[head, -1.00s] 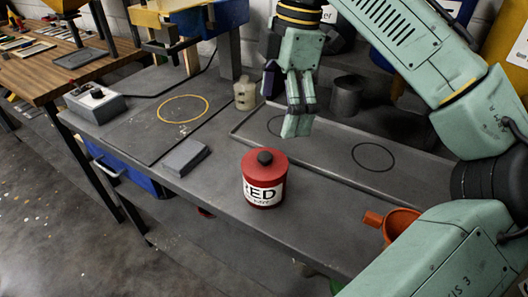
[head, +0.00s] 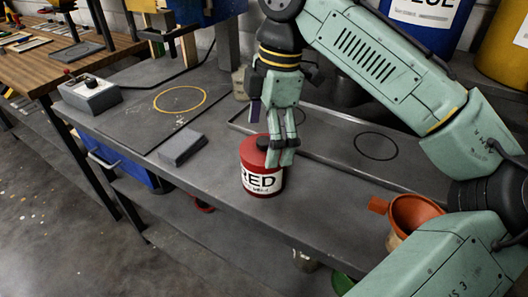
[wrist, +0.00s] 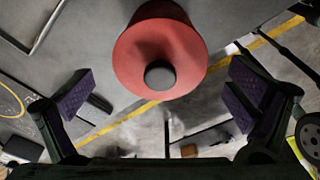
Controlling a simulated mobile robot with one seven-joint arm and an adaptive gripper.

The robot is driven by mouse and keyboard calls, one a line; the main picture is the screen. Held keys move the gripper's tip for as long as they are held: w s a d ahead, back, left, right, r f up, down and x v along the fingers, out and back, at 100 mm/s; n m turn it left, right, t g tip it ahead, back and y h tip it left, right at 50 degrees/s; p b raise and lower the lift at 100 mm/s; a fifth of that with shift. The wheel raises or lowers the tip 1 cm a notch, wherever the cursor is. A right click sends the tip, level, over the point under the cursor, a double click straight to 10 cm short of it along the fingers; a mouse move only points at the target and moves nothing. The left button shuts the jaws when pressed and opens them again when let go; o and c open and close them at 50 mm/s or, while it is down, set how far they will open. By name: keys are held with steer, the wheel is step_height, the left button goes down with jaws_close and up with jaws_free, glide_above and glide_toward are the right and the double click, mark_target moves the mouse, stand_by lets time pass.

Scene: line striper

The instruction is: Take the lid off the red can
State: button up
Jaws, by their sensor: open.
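The red can (head: 262,180) stands upright on the grey bench near its front edge, with a white label reading "RED". Its red lid (head: 249,148) is on top, with a black knob (head: 263,142) at the centre. My gripper (head: 282,160) is at the can's upper right side in the head view and partly hides the lid. In the wrist view the lid (wrist: 142,58) and its knob (wrist: 160,75) show from above, ahead of the open fingers. The two purple-padded fingers (wrist: 158,98) are wide apart with nothing between them touching.
A shallow grey tray (head: 335,135) with black circles lies behind the can. An orange funnel (head: 412,212) is at the right. A grey block (head: 181,148), a yellow ring (head: 180,100) and a switch box (head: 90,94) are at the left.

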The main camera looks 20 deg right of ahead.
steer(key=shift+c, duration=0.6)
steer(key=c, duration=2)
